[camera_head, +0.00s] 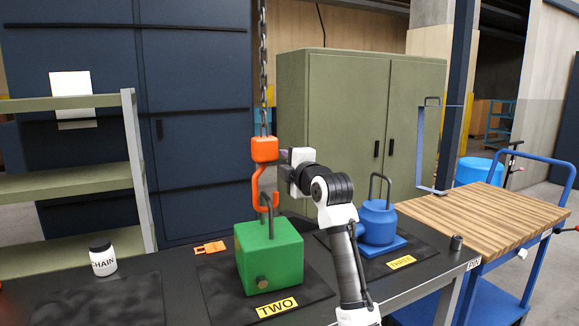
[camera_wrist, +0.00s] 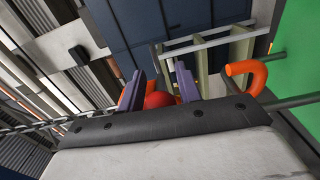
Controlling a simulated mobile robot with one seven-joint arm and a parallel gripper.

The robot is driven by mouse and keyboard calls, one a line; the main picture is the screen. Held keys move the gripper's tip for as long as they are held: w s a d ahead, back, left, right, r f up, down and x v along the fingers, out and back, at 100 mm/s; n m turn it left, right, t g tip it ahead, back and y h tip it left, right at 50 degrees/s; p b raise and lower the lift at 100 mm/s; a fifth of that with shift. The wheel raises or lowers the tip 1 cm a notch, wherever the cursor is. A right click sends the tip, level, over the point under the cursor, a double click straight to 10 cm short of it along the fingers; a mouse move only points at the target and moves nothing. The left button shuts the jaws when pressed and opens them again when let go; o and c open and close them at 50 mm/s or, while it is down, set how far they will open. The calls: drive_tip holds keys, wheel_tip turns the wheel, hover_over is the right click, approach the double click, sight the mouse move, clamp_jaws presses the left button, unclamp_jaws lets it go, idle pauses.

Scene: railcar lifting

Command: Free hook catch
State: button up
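The orange hook block (camera_head: 265,149) hangs from a chain, with its orange hook (camera_head: 258,186) below at the handle of the green block (camera_head: 270,256). In the wrist view the hook (camera_wrist: 247,75) curls around a dark bar at the right, beside the green face (camera_wrist: 301,62). My gripper (camera_head: 285,168) is just right of the hook, under the hook block's level. In the wrist view its two purple fingers (camera_wrist: 160,86) stand apart, with a round red part (camera_wrist: 160,99) between them. Whether they touch it I cannot tell. No separate catch is clear in the head view.
A blue weight (camera_head: 377,222) with a tall handle stands right of my arm, on the mat marked THREE. An orange piece (camera_head: 210,248) and a white CHAIN jar (camera_head: 103,258) are left. A wooden-topped cart (camera_head: 480,215) adjoins the right side. The bench's left mat is bare.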

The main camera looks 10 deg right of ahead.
drive_tip(key=b+v, duration=0.2)
drive_tip(key=v, duration=1.1)
drive_tip(key=shift+s+b, duration=0.35)
drive_tip(key=shift+d, duration=0.1)
